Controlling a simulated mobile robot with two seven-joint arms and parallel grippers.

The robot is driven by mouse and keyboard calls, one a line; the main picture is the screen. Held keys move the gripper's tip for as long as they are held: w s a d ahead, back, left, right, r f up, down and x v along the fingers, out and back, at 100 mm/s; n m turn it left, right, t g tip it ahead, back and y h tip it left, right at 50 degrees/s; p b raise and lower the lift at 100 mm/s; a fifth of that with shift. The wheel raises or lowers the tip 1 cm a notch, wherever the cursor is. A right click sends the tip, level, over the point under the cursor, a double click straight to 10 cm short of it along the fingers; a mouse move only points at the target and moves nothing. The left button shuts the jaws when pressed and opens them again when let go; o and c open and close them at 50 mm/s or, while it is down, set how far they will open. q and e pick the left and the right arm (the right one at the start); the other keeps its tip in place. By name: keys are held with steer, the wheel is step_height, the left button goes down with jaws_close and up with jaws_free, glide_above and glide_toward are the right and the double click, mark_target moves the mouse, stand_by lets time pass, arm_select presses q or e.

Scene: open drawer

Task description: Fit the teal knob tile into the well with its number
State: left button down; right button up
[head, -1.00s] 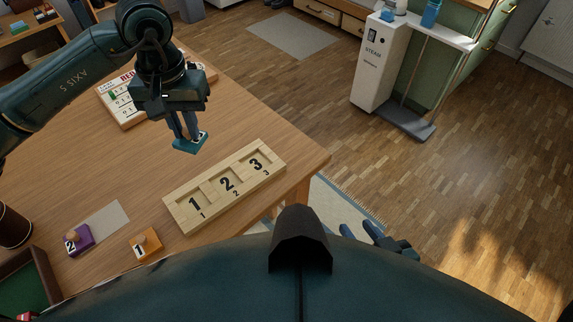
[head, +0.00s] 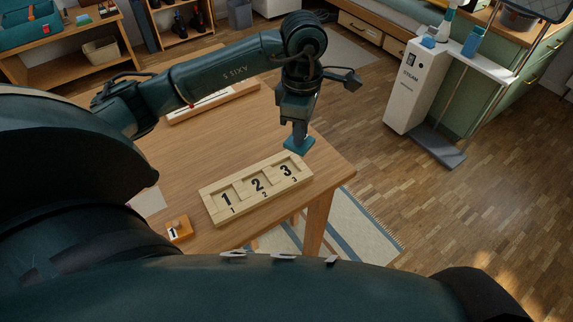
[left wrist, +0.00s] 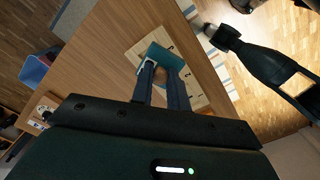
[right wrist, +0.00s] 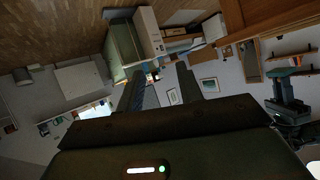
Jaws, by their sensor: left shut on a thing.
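The teal knob tile (head: 299,146) is held by my left gripper (head: 297,136), just above or beside the far right end of the wooden well board (head: 218,213). The board has three wells marked 1, 2 and 3; all three look empty. In the left wrist view the fingers are shut around the knob of the teal tile (left wrist: 161,56), which covers part of the board (left wrist: 159,36). The tile's number is not readable. My right gripper (right wrist: 161,78) shows in the right wrist view with its fingers apart and nothing between them.
An orange knob tile (head: 178,229) marked 1 lies on the table (head: 180,160) left of the board. A white-and-red board (head: 215,100) lies at the back, partly behind my left arm. The table edge is close beyond the board's right end.

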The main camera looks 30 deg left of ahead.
mark_target(286, 145)
arm_select(q)
steer(key=n, duration=0.3)
steer(key=shift+s+a+r, duration=0.1)
steer(key=shift+a+r, duration=0.05)
steer(key=shift+a, duration=0.25)
steer(key=n, duration=0.2)
steer(key=a+n+p, duration=0.1)
steer(key=n, duration=0.2)
steer(key=shift+a+n, duration=0.1)
steer(key=shift+n, duration=0.2)
steer(key=shift+s+a+n, duration=0.1)
steer(key=shift+a+n, duration=0.1)
steer(key=shift+n, duration=0.7)
steer(key=f+n, duration=0.1)
steer(key=f, duration=0.1)
steer(key=f+n, duration=0.1)
steer(key=f, duration=0.1)
steer(key=f+n+p, duration=0.1)
steer(key=f, duration=0.1)
steer(key=shift+s+a+f, duration=0.1)
steer(key=shift+a, duration=0.2)
steer(key=shift+f, duration=2.1)
arm_select(e)
steer(key=shift+r, duration=0.5)
